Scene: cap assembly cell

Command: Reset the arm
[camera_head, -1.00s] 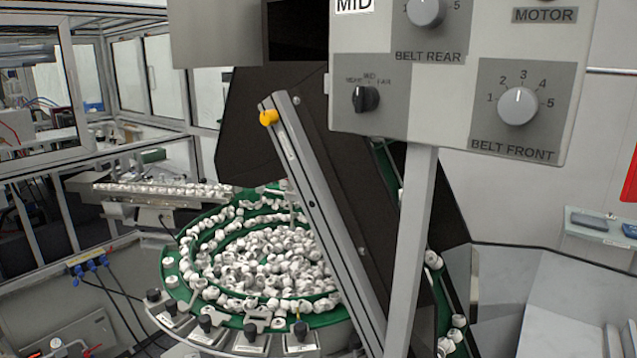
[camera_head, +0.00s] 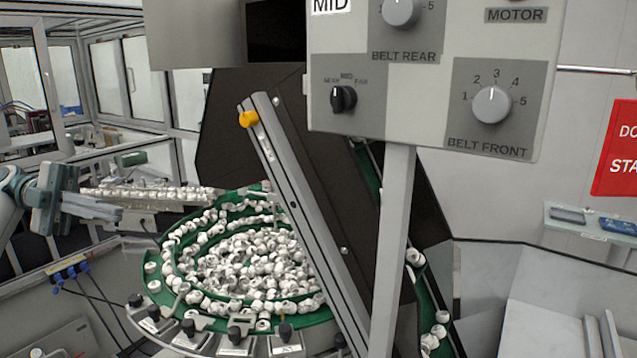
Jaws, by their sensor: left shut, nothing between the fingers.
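My left gripper (camera_head: 108,208) shows at the left edge of the head view, with its arm coming in from the left. Its grey fingers are together, point right and hold nothing. It is in front of the rail of white caps and left of the round green bowl, apart from the control panel. My right gripper is not in view.
A control panel (camera_head: 430,85) with grey knobs stands on a post (camera_head: 392,240) at the centre right. The round green bowl (camera_head: 150,283) holds many white caps. A slanted metal rail (camera_head: 305,220) crosses the middle. A red sign (camera_head: 618,150) is at the right.

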